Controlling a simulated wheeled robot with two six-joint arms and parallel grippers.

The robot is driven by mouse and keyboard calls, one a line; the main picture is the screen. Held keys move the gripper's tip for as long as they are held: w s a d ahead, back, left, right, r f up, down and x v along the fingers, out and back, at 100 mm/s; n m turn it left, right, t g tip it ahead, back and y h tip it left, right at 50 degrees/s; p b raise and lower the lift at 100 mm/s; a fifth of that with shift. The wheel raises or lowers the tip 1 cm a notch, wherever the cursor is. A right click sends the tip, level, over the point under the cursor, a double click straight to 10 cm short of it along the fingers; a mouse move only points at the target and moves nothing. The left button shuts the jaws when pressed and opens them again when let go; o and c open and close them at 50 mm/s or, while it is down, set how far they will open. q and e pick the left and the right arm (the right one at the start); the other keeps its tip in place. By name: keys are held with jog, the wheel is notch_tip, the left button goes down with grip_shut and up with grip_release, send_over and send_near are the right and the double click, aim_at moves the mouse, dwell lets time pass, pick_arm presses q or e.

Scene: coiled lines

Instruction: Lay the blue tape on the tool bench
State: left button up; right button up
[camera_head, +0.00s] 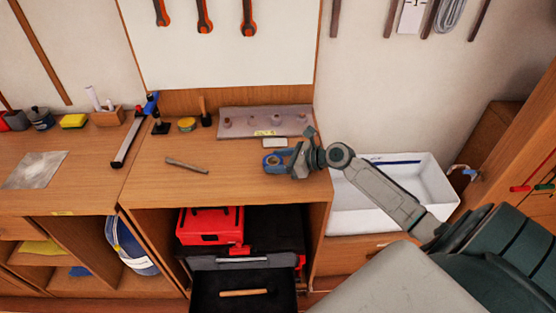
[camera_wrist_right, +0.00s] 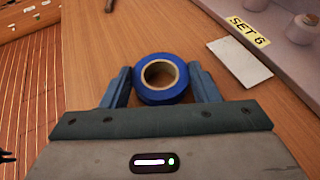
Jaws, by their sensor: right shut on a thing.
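The blue tape (camera_wrist_right: 160,97) is a blue roll with a tan core. In the right wrist view it sits between the two fingers of my right gripper (camera_wrist_right: 161,90), which is shut on it. In the head view the blue tape (camera_head: 271,162) shows at the left end of my right gripper (camera_head: 281,162), over the right part of the tool bench (camera_head: 228,172). The tape is at or just above the wooden top; I cannot tell whether it touches. My left gripper is not in view.
A white card (camera_head: 275,142) lies just behind the gripper, before a grey rack (camera_head: 240,122) labelled SET 6. A grey metal tool (camera_head: 187,166) lies to the left. An open drawer (camera_head: 243,289) holds a hammer below. A white basin (camera_head: 405,170) stands right. The bench middle is clear.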

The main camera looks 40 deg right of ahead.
jog(key=shift+f, duration=0.15)
jog(key=o, duration=1)
jog(key=shift+c, duration=0.2)
jog(key=b+v, duration=0.1)
jog(key=v, duration=0.8)
jog(key=shift+s+d, duration=0.15)
jog(key=shift+s+d+r+p, duration=0.3)
jog(key=shift+s+r+p, duration=0.15)
jog(key=shift+r+p, duration=0.15)
jog(key=shift+s+d+r+p, duration=0.1)
jog(key=shift+s+d+p, duration=0.3)
jog(key=shift+s+p, duration=0.2)
